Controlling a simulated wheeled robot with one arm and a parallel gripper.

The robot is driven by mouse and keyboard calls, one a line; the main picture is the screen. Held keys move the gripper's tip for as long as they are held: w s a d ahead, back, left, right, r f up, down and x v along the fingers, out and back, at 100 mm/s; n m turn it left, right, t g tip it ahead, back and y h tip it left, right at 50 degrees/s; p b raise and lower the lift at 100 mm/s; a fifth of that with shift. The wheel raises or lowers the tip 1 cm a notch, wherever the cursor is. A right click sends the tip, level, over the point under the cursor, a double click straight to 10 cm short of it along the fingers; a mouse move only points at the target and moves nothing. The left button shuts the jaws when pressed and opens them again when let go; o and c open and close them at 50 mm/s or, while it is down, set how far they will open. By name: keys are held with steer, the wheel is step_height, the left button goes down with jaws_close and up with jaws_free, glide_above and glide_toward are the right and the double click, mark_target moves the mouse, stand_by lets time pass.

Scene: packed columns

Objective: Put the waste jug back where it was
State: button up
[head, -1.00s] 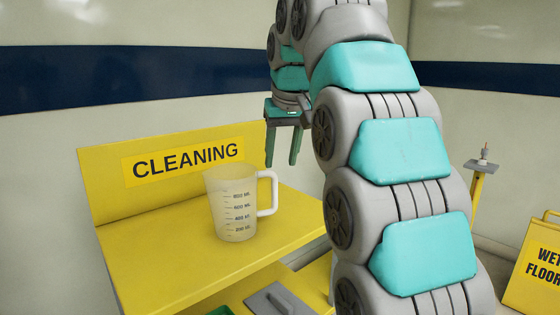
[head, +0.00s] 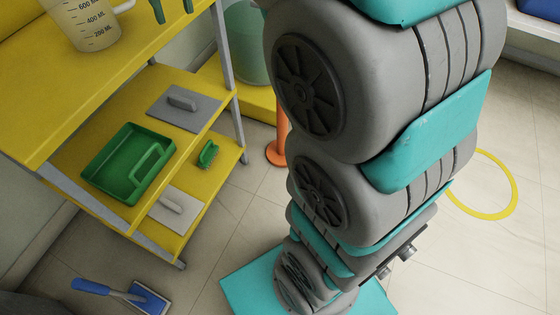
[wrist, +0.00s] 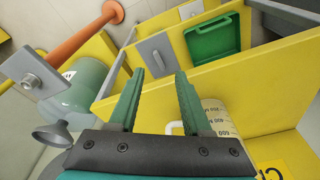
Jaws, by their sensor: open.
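A translucent white jug (head: 88,22) with measuring marks and a white handle stands upright on the yellow top shelf (head: 125,50). It is cut off at the top of the head view. In the wrist view the jug (wrist: 220,117) is just right of my gripper, partly hidden behind the right finger and palm. In the head view only the fingertips (head: 173,8) show, right of the jug.
Lower yellow shelves hold a green tray (head: 128,165), grey trowel-like tools (head: 184,106) and a green brush (head: 208,154). A pale green container (head: 247,45) and an orange post (head: 277,150) stand beside the rack. A blue-handled tool (head: 125,295) lies on the floor. A grey funnel (wrist: 53,133) shows at left.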

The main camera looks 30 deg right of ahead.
steer(key=s+d+f+g, duration=0.1)
steer(key=s+f+g, duration=0.1)
steer(key=s+f, duration=0.9)
steer(key=s+d+f+m+g, duration=0.1)
steer(key=s+d+f, duration=0.1)
steer(key=s+f, duration=0.9)
steer(key=s, duration=0.5)
steer(key=shift+s+d+f+g, duration=0.2)
steer(key=shift+d+f+g, duration=0.05)
steer(key=shift+f+g, duration=0.15)
steer(key=shift+r, duration=0.1)
steer(key=shift+c, duration=0.2)
